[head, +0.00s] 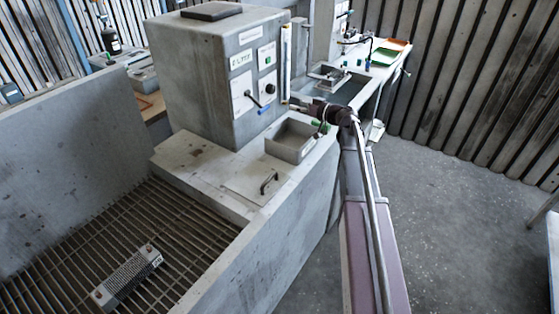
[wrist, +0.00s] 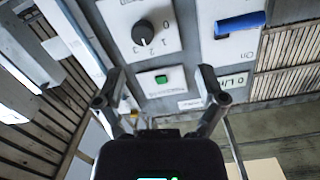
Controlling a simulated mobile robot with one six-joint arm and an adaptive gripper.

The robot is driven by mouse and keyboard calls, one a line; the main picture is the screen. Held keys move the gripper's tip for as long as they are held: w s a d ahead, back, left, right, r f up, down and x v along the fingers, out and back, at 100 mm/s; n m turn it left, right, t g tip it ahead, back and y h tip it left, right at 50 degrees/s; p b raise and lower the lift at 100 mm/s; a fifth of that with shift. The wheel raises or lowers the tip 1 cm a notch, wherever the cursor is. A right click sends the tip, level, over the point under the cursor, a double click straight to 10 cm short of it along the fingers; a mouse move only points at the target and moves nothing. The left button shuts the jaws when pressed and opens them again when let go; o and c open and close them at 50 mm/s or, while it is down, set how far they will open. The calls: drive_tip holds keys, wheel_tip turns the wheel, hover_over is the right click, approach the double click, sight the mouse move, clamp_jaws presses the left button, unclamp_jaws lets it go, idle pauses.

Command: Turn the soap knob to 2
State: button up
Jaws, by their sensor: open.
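The soap knob, a round black knob (wrist: 145,32), sits on a white plate with printed numbers in the wrist view. A light pointer mark shows on it, but I cannot tell surely which number it points at. In the head view a small dark knob (head: 271,88) shows on the front of the grey housing (head: 205,75). My gripper (wrist: 158,85) is open and empty. Its two fingers are spread below the knob in the wrist picture, apart from it. In the head view my gripper (head: 302,106) is just right of the panel, partly hidden by the wrist.
A blue-handled lever (wrist: 240,23) is right of the knob, and a green button (wrist: 161,78) appears between the fingertips. A grey open box (head: 290,138) and a lid with a handle (head: 262,184) lie below the panel. A finned block (head: 128,277) rests on the grating.

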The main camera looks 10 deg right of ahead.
drive_tip(key=s+a+f+g+h+p, duration=0.1)
drive_tip(key=s+a+f+g, duration=0.1)
drive_tip(key=s, duration=0.4)
drive_tip(key=s+a+f+m+g+h+p, duration=0.1)
drive_tip(key=s+a+f+g+h+p, duration=0.1)
drive_tip(key=s+a, duration=0.3)
drive_tip(key=s+a+f+g+h+p, duration=0.1)
drive_tip(key=s+a+f+g+p, duration=0.1)
drive_tip(key=s, duration=0.4)
drive_tip(key=shift+s+a+f+m+g+h, duration=0.2)
drive_tip(key=shift+a+f+g, duration=0.15)
drive_tip(key=shift+g, duration=0.2)
drive_tip(key=shift+s+a+f+m+g+h, duration=0.1)
drive_tip(key=shift+a+f+m+g+h, duration=0.1)
drive_tip(key=shift+a+f+g, duration=0.25)
drive_tip(key=shift+s+f+g+h, duration=0.2)
drive_tip(key=shift+s+g+h, duration=0.2)
drive_tip(key=shift+s, duration=0.5)
drive_tip(key=shift+m, duration=0.3)
